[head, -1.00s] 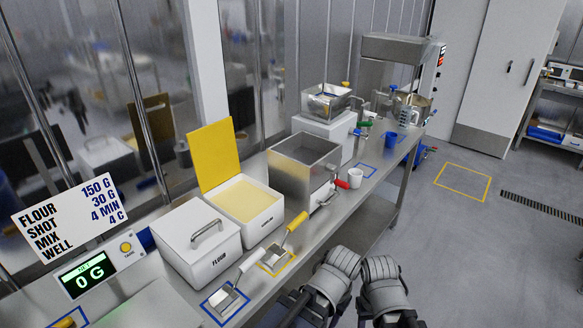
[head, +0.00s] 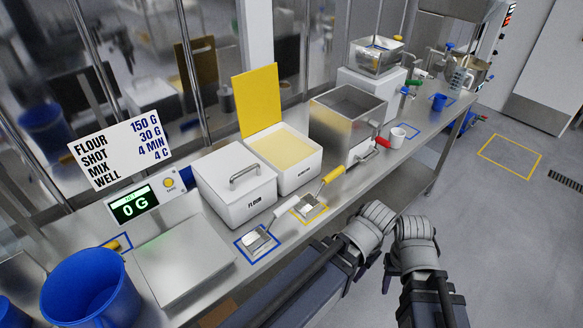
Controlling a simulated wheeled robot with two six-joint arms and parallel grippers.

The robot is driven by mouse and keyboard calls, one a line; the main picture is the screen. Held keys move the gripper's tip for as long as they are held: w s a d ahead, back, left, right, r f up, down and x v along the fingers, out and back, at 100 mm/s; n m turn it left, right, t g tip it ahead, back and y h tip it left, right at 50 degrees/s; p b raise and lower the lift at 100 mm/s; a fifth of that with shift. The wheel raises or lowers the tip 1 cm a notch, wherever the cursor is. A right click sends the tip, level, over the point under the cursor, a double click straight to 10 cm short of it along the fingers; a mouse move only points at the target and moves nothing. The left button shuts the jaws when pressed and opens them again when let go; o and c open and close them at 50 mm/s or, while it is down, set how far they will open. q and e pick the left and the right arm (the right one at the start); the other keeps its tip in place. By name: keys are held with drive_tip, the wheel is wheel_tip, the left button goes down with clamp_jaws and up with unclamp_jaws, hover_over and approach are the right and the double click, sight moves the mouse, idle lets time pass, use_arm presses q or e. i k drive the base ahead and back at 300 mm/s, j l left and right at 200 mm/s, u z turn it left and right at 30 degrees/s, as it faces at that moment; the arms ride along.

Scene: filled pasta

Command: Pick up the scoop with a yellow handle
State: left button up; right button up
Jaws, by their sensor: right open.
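The scoop with a yellow handle (head: 330,177) lies on the steel counter (head: 217,306), with its metal pan inside a yellow square outline. Its handle points up and right, towards the front of the yellow-filled bin. A similar scoop with a white handle (head: 257,240) lies to its left in a blue outline. My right gripper (head: 388,279) is open and empty, below and right of the yellow-handled scoop, off the counter's front edge. My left gripper (head: 359,272) hangs beside it, also away from the scoop; its jaws are mostly hidden by the wrist.
A white lidded flour bin (head: 240,205) and an open white bin (head: 301,178) with a raised yellow lid (head: 257,99) stand behind the scoops. A steel hopper with a red-handled tap (head: 383,142) and a white cup (head: 397,137) stand to the right. A blue bucket (head: 90,290) is at lower left.

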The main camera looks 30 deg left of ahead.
sight(309, 204)
drive_tip(key=l+u, duration=0.1)
drive_tip(key=u, duration=2.65)
drive_tip(key=j+z, duration=0.5)
drive_tip(key=j, duration=0.4)
drive_tip(key=z, duration=1.45)
